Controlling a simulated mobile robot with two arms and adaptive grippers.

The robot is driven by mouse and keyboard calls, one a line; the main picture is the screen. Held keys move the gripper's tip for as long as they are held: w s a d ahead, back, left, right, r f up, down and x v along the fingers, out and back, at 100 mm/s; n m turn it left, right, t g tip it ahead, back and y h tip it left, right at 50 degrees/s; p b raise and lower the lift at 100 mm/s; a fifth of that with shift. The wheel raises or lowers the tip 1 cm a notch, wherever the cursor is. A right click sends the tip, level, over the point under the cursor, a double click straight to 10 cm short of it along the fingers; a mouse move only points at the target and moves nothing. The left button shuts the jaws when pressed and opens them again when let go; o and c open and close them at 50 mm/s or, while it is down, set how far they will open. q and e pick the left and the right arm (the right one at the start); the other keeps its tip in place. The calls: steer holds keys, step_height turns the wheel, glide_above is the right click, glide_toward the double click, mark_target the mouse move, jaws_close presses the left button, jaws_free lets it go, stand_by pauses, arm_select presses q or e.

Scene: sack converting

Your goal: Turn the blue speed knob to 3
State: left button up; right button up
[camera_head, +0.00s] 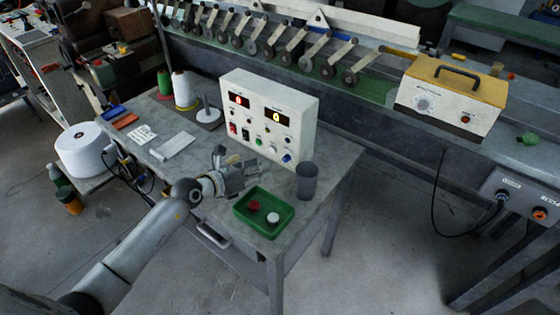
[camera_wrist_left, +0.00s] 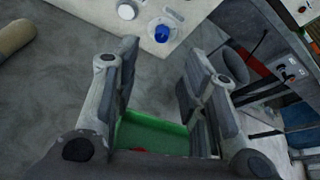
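The blue speed knob (camera_head: 287,158) is at the lower right of the front of a white control box (camera_head: 257,86) on the table. It also shows in the left wrist view as a blue knob (camera_wrist_left: 161,33) on a pale round dial plate. Its setting is too small to read. My left gripper (camera_head: 238,164) is in front of the box, to the left of the knob in the head view. In the left wrist view my left gripper (camera_wrist_left: 162,58) is open and empty, with the knob beyond its fingertips and apart from them. My right gripper is not in view.
A green tray (camera_head: 240,209) with a red and a white piece lies in front of the box. A grey cup (camera_head: 307,181) stands close to the knob's right. Thread cones (camera_head: 184,89) and a spindle stand left of the box. A yellow-topped unit (camera_head: 455,85) is farther right.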

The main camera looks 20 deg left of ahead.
mark_target(284, 159)
arm_select(q)
steer(key=b+x, duration=0.1)
steer(key=x, duration=0.9)
steer(key=shift+d, duration=0.1)
steer(key=shift+r, duration=0.1)
jaws_close()
